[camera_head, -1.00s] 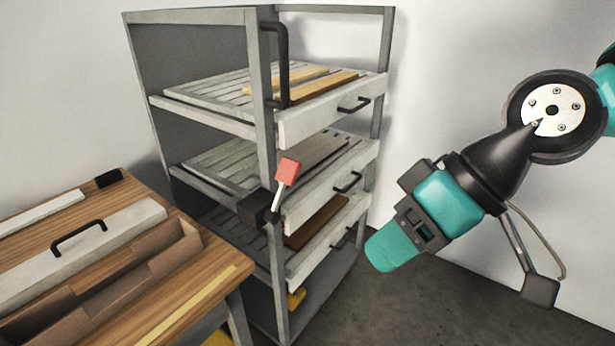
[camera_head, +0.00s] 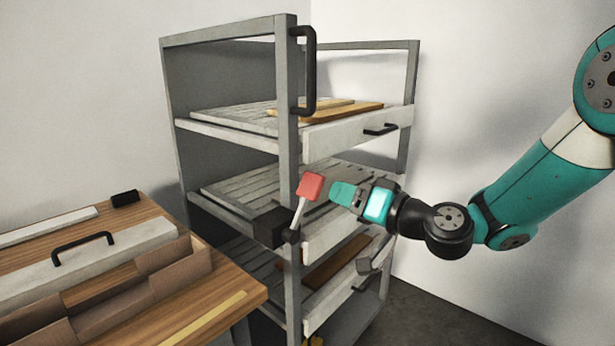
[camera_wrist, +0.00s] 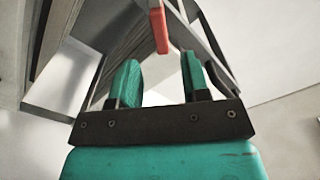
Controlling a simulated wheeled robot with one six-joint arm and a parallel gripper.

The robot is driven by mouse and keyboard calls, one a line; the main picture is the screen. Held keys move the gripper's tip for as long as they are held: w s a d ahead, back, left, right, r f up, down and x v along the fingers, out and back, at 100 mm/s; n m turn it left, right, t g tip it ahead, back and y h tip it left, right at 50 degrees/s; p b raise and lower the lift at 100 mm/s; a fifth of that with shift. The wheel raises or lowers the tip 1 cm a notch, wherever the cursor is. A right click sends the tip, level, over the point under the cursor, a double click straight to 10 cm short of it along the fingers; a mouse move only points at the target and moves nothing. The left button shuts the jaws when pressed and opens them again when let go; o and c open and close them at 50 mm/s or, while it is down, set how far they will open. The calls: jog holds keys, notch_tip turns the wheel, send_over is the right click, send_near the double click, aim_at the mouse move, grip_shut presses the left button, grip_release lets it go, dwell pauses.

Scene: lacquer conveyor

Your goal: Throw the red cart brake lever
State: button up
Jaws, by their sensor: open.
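The brake lever has a red block-shaped knob (camera_head: 310,186) on a thin pale rod, which rises from a dark pivot on the front post of the grey cart (camera_head: 286,90). The rod leans slightly right. My gripper (camera_head: 333,192) is just right of the knob, level with it and pointing left. In the wrist view the red knob (camera_wrist: 158,30) is ahead, beyond the two teal fingers of my gripper (camera_wrist: 168,78). The fingers are apart with nothing between them. Whether a finger touches the knob is unclear in the head view.
The cart holds slatted shelf trays (camera_head: 360,131) with black handles, and boards lie on them. A tall black handle (camera_head: 308,70) stands on the front post above the lever. A wooden table (camera_head: 225,284) with a divided brown box is at the left. Open floor shows at the lower right.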

aim_at(303, 181)
jog(key=p+x, duration=0.2)
jog(key=x, duration=0.7)
jog(key=shift+w+a, duration=0.2)
jog(key=shift+a, duration=0.05)
grip_shut()
